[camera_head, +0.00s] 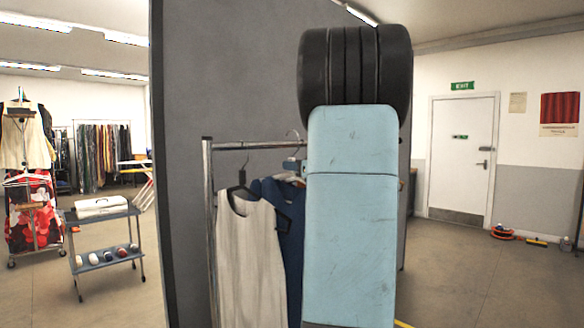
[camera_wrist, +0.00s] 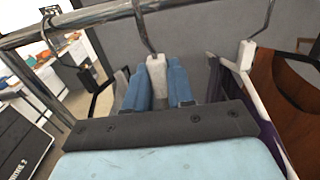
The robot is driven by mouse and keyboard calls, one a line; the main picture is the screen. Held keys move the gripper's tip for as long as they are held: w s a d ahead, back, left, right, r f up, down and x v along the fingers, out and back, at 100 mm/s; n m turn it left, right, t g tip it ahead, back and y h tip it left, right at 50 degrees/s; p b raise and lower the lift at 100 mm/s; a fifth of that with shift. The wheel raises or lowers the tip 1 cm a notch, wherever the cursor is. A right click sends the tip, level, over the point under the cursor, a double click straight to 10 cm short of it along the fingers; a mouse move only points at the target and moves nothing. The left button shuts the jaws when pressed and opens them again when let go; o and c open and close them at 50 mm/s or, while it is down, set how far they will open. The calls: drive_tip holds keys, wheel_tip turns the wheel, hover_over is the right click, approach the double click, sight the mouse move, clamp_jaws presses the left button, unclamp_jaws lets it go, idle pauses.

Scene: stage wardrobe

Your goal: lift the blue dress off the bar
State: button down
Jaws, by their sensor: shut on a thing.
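The blue dress (camera_head: 290,250) hangs below the metal bar (camera_head: 255,145) in the head view, partly hidden by my arm and the cream dress. Its hanger's hook curves above the bar; I cannot tell whether it bears on it. My gripper (camera_head: 293,165) shows only in part beside my arm. In the wrist view my gripper's blue fingers (camera_wrist: 158,85) are shut on the pale neck block (camera_wrist: 156,68) of a hanger, just below the bar (camera_wrist: 80,18). The dress cloth is mostly hidden behind my gripper there.
A cream dress (camera_head: 250,255) on a black hanger hangs close on the left. In the wrist view a white hanger (camera_wrist: 243,65) with a purple garment and a brown garment (camera_wrist: 285,95) hang close on the right. A grey partition (camera_head: 230,70) stands behind the rack.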

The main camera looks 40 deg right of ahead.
drive_tip(key=s+d, duration=0.3)
drive_tip(key=s, duration=2)
drive_tip(key=s+d, duration=0.3)
drive_tip(key=s, duration=2.1)
drive_tip(key=shift+s+d, duration=0.25)
drive_tip(key=shift+d, duration=0.05)
idle(0.7)
